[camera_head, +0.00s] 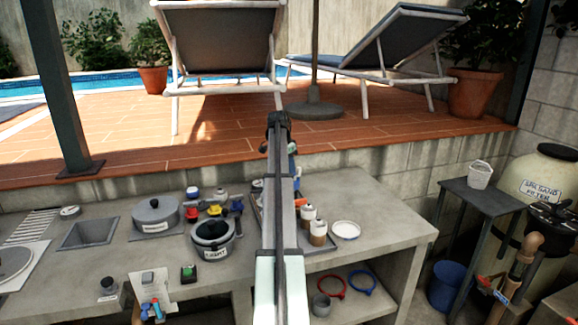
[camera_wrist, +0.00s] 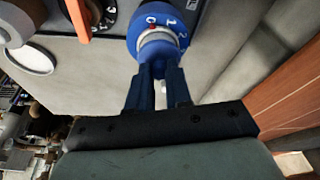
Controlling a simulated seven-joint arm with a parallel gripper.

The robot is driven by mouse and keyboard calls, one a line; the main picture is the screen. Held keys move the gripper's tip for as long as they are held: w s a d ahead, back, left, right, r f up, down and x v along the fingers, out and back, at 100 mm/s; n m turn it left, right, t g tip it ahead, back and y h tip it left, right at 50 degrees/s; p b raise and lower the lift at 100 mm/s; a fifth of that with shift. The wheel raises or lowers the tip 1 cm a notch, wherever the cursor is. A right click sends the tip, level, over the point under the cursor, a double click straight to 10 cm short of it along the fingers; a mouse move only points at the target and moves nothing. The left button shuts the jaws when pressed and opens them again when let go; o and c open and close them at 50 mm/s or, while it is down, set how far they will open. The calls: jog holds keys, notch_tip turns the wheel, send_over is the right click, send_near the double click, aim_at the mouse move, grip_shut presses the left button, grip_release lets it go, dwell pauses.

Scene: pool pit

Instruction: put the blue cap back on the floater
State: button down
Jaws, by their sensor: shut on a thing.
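A round blue piece with white digits, which looks like the blue cap (camera_wrist: 178,20), is at the top of the wrist view. It has a pale centre with a small red mark. My gripper (camera_wrist: 158,66) is shut at the near side of that pale centre, its dark fingers close together. In the head view my arm hides most of my gripper, and only a bit of blue shows beside the arm. I cannot make out the floater's body as a separate thing, or tell whether the cap touches it.
A grey tray (camera_head: 262,226) lies partly under my arm, with brown-and-white bottles (camera_head: 318,233) at its right. A white lid (camera_head: 345,230) lies beside them. A dark pot (camera_head: 212,238) and coloured valves (camera_head: 214,210) are left. The counter's right end is clear.

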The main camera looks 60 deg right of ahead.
jog(key=shift+f, duration=0.25)
dwell(0.6)
jog(key=c, duration=0.8)
grip_release()
jog(key=shift+r, duration=0.15)
jog(key=shift+r, duration=2.35)
jog(key=shift+r, duration=0.1)
jog(key=shift+r, duration=1.9)
